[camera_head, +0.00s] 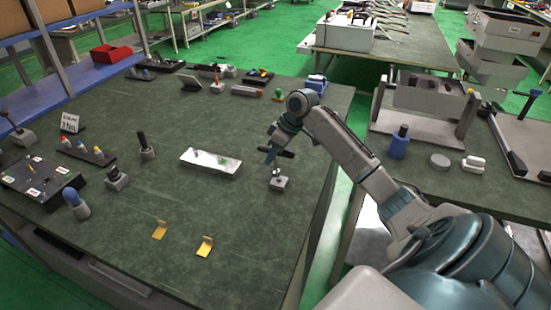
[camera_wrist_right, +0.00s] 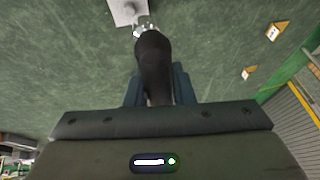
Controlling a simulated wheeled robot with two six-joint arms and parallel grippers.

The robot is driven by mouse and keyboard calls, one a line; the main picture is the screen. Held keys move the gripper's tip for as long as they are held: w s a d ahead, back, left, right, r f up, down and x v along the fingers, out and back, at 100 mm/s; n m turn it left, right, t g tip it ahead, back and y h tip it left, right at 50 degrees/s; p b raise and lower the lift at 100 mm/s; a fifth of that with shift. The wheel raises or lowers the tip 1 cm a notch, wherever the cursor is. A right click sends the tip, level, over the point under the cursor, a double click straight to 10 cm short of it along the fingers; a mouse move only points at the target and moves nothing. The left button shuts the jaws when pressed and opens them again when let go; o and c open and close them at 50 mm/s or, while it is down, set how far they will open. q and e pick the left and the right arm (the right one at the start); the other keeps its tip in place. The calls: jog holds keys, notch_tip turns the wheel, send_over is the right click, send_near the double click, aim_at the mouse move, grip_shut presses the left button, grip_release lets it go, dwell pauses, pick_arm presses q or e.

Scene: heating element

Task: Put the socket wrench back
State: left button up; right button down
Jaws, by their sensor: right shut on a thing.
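My right gripper (camera_head: 271,155) is shut on the socket wrench, whose black handle (camera_head: 284,152) sticks out beside the fingers above the green table. In the right wrist view the black handle (camera_wrist_right: 153,62) runs forward from between the fingers (camera_wrist_right: 158,88). A shiny metal end (camera_wrist_right: 146,26) shows past it, over the edge of a small grey block (camera_wrist_right: 126,11). In the head view this block (camera_head: 279,184) stands just below the gripper with a metal piece on top. I cannot tell whether the wrench touches it. My left gripper is not in view.
Two yellow brackets (camera_head: 159,230) (camera_head: 205,246) stand apart at the table's front, with bare surface around them. A pale metal plate (camera_head: 211,163) lies left of the gripper. Several tools in holders stand farther left. A gap separates the table from the right bench (camera_head: 450,180).

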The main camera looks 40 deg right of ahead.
aim_at(277, 159)
jog(key=shift+d+f, duration=0.1)
jog(key=shift+d, duration=0.7)
notch_tip(277, 159, down, 3)
jog(key=shift+r+p, duration=0.15)
jog(key=shift+p, duration=0.65)
jog(key=shift+f, duration=0.35)
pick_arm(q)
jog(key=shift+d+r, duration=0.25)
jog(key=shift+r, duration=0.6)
pick_arm(e)
jog(key=shift+f, duration=0.1)
jog(key=c, duration=1.2)
grip_release()
jog(key=shift+c, duration=0.2)
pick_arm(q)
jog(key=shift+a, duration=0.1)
pick_arm(e)
jog(key=shift+d+r, duration=0.15)
jog(key=shift+r, duration=0.3)
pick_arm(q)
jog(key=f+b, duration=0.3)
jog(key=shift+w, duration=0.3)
pick_arm(e)
jog(key=v, duration=1.1)
jog(key=shift+s, duration=0.15)
